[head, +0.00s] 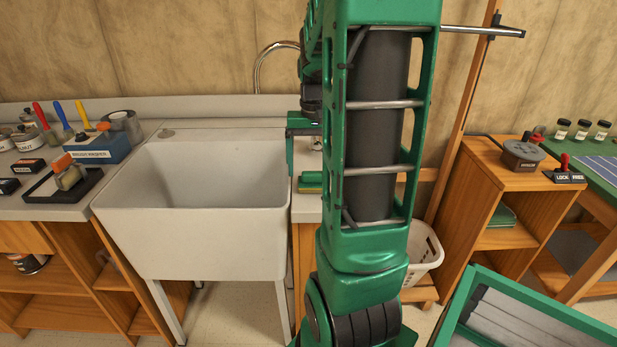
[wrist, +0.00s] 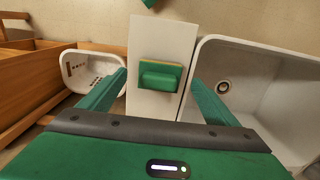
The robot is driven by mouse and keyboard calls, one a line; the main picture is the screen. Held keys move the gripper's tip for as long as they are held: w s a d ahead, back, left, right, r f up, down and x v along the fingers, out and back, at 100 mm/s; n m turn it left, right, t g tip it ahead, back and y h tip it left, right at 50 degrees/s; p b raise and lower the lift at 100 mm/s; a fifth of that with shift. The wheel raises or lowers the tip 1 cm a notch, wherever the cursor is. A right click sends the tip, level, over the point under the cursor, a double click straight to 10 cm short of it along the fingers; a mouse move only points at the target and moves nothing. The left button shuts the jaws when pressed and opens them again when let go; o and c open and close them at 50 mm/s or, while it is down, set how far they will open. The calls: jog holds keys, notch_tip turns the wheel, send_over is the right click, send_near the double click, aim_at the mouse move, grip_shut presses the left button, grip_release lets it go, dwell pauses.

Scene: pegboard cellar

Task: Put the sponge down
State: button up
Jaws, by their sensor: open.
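The sponge (wrist: 161,76), green with a yellow layer, rests on the narrow white counter (wrist: 146,38) beside the sink. In the head view the sponge (head: 310,182) shows just left of my arm, which may hide part of it. My gripper (wrist: 160,84) is open, its two green fingers apart on either side of the sponge in the wrist view. A gap shows between each finger and the sponge. In the head view my arm hides most of the gripper.
The white sink (head: 200,230) lies left of the counter in the head view. A white basket (head: 426,250) stands low to the right. A wooden cabinet (head: 480,200) is further right. The left worktop holds a blue tool block (head: 98,149) and a black tray (head: 50,190).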

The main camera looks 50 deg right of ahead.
aim_at(313, 175)
notch_tip(313, 175, up, 6)
jog(key=s+a+f+n, duration=0.1)
jog(key=s+a+f, duration=0.1)
jog(key=s+a, duration=0.4)
jog(key=s+a+f+n, duration=0.2)
jog(key=s+a+f, duration=0.1)
jog(key=s+a, duration=0.4)
jog(key=a, duration=0.3)
jog(key=shift+a+n, duration=0.2)
jog(key=shift+n, duration=0.1)
jog(key=shift+s, duration=0.1)
jog(key=shift+w+f, duration=0.3)
jog(key=shift+w, duration=0.35)
